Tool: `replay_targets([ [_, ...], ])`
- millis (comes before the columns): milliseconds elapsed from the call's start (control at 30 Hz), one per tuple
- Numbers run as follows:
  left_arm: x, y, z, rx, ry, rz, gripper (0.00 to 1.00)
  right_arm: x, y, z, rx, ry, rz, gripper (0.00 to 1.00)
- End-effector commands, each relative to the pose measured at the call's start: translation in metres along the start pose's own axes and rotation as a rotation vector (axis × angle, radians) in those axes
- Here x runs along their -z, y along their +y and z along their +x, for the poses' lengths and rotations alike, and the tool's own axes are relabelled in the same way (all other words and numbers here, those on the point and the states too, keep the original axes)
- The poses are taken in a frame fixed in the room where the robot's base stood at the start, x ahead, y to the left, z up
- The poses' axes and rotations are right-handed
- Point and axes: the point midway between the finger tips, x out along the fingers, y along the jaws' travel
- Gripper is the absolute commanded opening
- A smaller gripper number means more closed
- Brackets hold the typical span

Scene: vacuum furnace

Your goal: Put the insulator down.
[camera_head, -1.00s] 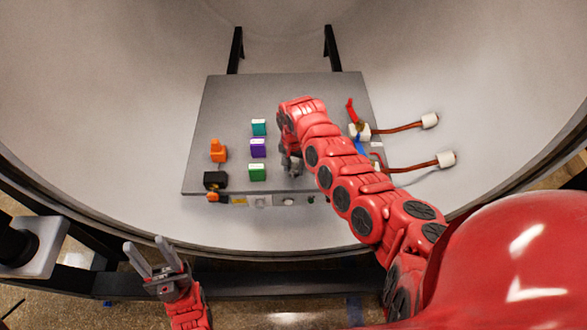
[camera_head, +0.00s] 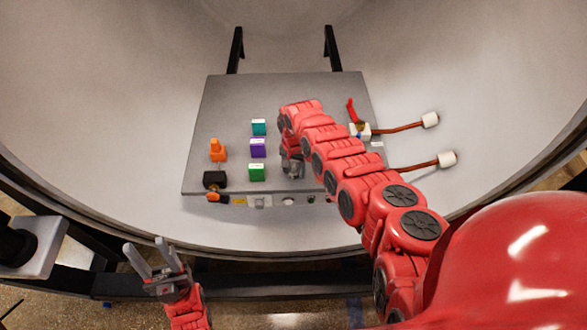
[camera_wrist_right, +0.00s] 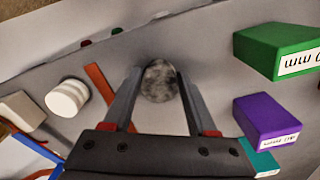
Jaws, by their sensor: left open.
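My right gripper (camera_wrist_right: 158,75) has its two fingers on either side of a mottled grey round piece (camera_wrist_right: 159,82), seen end-on, which I take to be the insulator. The fingers appear to touch it on both sides. In the head view the right hand points down low over the front middle of the grey plate (camera_head: 225,95), right of the coloured blocks, and hides most of the piece. I cannot tell whether it touches the plate. My left gripper (camera_head: 152,250) is open and empty, in front of the chamber at lower left.
Teal (camera_head: 259,127), purple (camera_head: 257,148) and green (camera_head: 256,172) blocks stand in a row left of the right hand. An orange piece (camera_head: 218,151) and black block (camera_head: 215,180) are further left. A white ribbed cylinder (camera_wrist_right: 67,97) and cables with white ends (camera_head: 430,120) lie right.

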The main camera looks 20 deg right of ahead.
Motion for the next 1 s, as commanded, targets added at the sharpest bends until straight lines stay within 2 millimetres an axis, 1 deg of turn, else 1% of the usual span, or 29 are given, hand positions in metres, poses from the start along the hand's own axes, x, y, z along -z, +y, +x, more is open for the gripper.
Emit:
replay_targets([
  [33, 0.0, 0.0, 0.0, 0.0, 0.0, 0.0, 0.49, 0.0, 0.0, -0.001, 0.0, 0.0, 0.0, 0.69],
  [100, 0.0, 0.0, 0.0, 0.0, 0.0, 0.0, 0.49, 0.0, 0.0, -0.001, 0.0, 0.0, 0.0, 0.81],
  [367, 0.0, 0.0, 0.001, 0.0, 0.0, 0.0, 0.49, 0.0, 0.0, -0.001, 0.0, 0.0, -0.001, 0.81],
  [533, 0.001, 0.0, 0.005, 0.0, 0.0, 0.0, 0.49, 0.001, 0.0, -0.01, 0.001, 0.0, 0.0, 0.81],
  [700, 0.002, -0.001, 0.01, 0.0, 0.0, 0.0, 0.49, 0.001, 0.001, -0.033, 0.003, 0.001, 0.002, 0.81],
  [800, 0.001, 0.0, 0.006, 0.0, 0.0, 0.0, 0.49, 0.001, 0.001, -0.051, 0.005, 0.0, 0.005, 0.81],
  [867, 0.0, 0.0, 0.001, 0.0, 0.0, 0.0, 0.49, 0.001, -0.002, -0.059, 0.007, 0.004, 0.001, 0.81],
  [1000, -0.002, 0.001, -0.009, 0.0, 0.0, 0.0, 0.49, 0.002, -0.001, -0.082, 0.005, 0.004, 0.001, 0.81],
])
